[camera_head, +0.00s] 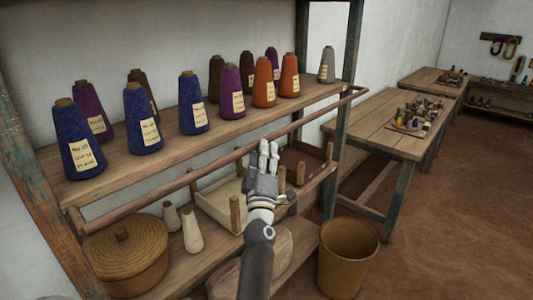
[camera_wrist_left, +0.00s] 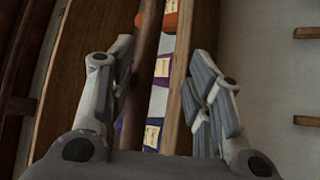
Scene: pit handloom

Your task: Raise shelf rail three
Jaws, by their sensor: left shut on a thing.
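A round wooden rail (camera_head: 150,188) runs along the front of the shelf board (camera_head: 130,180) that holds the yarn cones, sloping up to the right in the head view. My left gripper (camera_head: 268,152) is at the rail, right of its middle, and is shut on it. In the left wrist view the rail (camera_wrist_left: 140,85) runs between the fingers of my left gripper (camera_wrist_left: 160,60), with the shelf's front edge beside it. The exact finger contact is hard to see. My right gripper is not in view.
Blue, purple, brown, orange and grey yarn cones (camera_head: 195,105) stand close behind the rail. Below are a lidded basket (camera_head: 123,260), a wooden tray (camera_head: 222,205) and pale cones (camera_head: 192,230). A bin (camera_head: 347,260) stands on the floor. A worktable (camera_head: 375,120) is at right.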

